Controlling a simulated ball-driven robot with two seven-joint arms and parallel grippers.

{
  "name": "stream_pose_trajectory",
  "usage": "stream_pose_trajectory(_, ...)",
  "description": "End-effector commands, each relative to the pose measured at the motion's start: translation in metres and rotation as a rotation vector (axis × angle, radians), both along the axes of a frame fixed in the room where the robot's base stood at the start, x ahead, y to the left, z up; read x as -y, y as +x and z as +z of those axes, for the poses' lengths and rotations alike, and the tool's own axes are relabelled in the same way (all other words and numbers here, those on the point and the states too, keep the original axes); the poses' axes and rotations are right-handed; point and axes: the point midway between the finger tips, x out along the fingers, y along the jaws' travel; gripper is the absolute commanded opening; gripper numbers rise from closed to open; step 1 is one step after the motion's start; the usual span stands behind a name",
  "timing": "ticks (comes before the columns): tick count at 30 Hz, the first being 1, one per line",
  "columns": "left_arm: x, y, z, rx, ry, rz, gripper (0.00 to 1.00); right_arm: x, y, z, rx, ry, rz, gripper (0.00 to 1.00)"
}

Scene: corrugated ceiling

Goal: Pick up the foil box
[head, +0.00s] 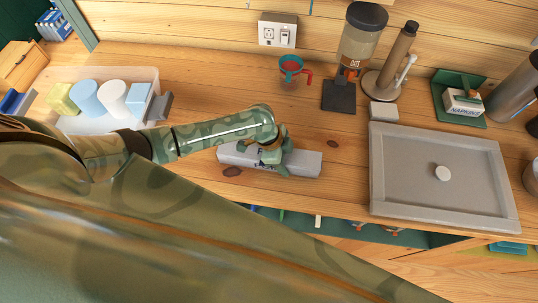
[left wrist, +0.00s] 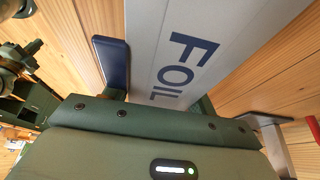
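The foil box (head: 305,164) is a long grey carton lying on the wooden counter in the head view. In the left wrist view the box (left wrist: 185,50) fills the upper middle, with "FOIL" in dark blue letters. My left gripper (head: 272,158) is down over the middle of the box, with its fingers to either side. In the left wrist view a dark blue finger pad (left wrist: 112,62) is close along the box's left edge. The other finger is mostly hidden by the box, so I cannot tell whether both grip it. My right gripper is not in view.
A grey tray (head: 385,190) with a small white knob-like piece lies to the right. A white bin (head: 90,74) with several cups and blocks stands at left. The counter's front edge is close.

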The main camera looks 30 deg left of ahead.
Motion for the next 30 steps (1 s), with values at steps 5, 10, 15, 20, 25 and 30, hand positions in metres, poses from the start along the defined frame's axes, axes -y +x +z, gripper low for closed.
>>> stream_pose_trajectory(5,0.000,0.000,0.000,0.000,-0.001,0.000,0.23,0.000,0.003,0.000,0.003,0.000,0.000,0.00)
stream_pose_trajectory(10,0.000,0.000,0.000,0.000,-0.001,0.000,0.23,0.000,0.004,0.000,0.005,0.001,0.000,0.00)
stream_pose_trajectory(15,0.000,0.001,0.008,0.001,-0.001,0.000,0.23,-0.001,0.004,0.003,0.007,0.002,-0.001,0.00)
stream_pose_trajectory(20,0.000,0.001,0.036,0.003,-0.001,-0.002,0.23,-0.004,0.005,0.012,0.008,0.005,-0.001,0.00)
stream_pose_trajectory(25,-0.008,-0.037,0.080,0.001,-0.001,-0.005,0.23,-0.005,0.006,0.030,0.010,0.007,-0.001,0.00)
stream_pose_trajectory(30,-0.017,-0.081,0.106,-0.003,0.001,-0.003,0.23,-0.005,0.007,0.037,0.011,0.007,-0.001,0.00)
